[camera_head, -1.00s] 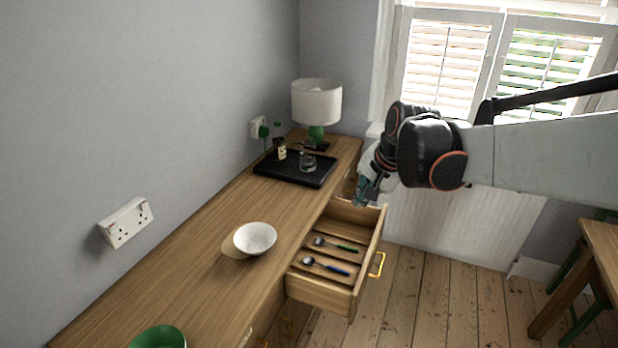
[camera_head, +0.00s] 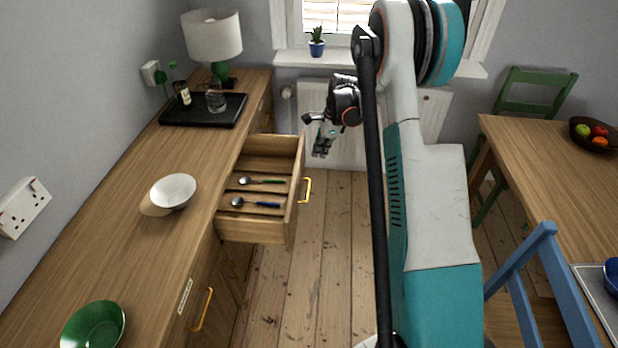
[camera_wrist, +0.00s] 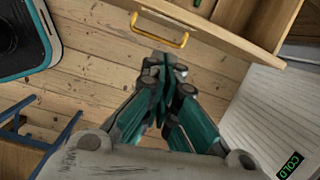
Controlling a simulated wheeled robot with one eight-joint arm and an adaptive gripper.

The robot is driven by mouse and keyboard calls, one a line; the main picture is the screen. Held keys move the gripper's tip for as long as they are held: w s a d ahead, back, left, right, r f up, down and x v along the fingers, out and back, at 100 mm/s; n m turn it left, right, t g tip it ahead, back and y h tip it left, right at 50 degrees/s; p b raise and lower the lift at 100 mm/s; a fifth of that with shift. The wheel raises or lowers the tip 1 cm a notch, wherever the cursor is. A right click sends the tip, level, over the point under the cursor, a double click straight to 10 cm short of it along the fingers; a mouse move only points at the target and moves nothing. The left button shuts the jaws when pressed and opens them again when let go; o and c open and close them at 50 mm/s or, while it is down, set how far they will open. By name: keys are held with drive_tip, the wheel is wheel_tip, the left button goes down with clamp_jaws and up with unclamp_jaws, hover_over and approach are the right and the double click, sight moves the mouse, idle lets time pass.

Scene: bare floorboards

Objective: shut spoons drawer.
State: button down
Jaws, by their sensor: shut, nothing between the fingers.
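The spoons drawer (camera_head: 262,231) stands pulled out of the wooden counter in the head view.
The counter (camera_head: 140,235) holds a white bowl (camera_head: 173,190), a green bowl (camera_head: 93,326), and a black tray (camera_head: 203,111). A radiator (camera_head: 345,110) is behind my gripper. A table (camera_head: 560,180) and blue chair (camera_head: 545,285) stand right. Floorboards before the drawer are clear.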

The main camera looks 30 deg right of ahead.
drive_tip(key=shift+m, duration=0.8)
drive_tip(key=shift+w+b+x, duration=0.15)
drive_tip(key=shift+b+x, duration=0.7)
drive_tip(key=shift+x, duration=1.65)
drive_tip(key=shift+w+b+x, duration=0.15)
drive_tip(key=shift+b+x, duration=0.75)
drive_tip(key=shift+x, duration=1.6)
drive_tip(key=shift+w+b+x, duration=0.15)
drive_tip(key=shift+b+x, duration=0.7)
drive_tip(key=shift+x, duration=1.65)
drive_tip(key=shift+a, duration=0.15)
